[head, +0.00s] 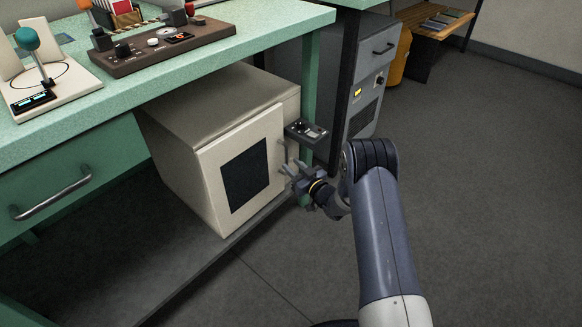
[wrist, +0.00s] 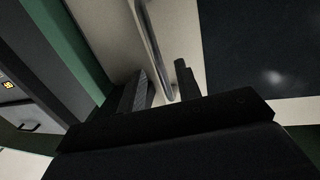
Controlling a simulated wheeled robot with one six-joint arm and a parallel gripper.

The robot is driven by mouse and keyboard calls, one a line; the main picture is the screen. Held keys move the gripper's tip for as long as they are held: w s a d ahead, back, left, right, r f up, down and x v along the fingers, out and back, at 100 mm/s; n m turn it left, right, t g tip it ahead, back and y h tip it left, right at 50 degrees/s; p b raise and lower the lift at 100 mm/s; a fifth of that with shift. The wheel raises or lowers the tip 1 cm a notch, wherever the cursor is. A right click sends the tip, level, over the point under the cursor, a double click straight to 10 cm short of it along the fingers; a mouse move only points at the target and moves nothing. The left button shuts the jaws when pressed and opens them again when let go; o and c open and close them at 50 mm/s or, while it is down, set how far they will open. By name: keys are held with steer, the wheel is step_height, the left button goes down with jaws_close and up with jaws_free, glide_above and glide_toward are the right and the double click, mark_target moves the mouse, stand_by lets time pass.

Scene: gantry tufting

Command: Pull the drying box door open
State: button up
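The drying box (head: 205,95) is a cream cabinet under the green workbench. Its door (head: 213,172) has a dark window and looks shut. A vertical metal bar handle (head: 286,152) is on the door's right side. My gripper (head: 291,171) is at the handle's lower part. In the wrist view, the handle (wrist: 152,38) runs down between the two dark fingers of my gripper (wrist: 163,82). The fingers are apart, with a visible gap between the handle and the right finger.
The green workbench (head: 235,48) overhangs the box; a small grey control panel (head: 306,131) sits beside the door's top right. A bench leg and a grey cabinet (head: 368,85) stand to the right. A drawer handle (head: 52,195) is at left. The floor in front is clear.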

steer(key=shift+x, duration=1)
jaws_close()
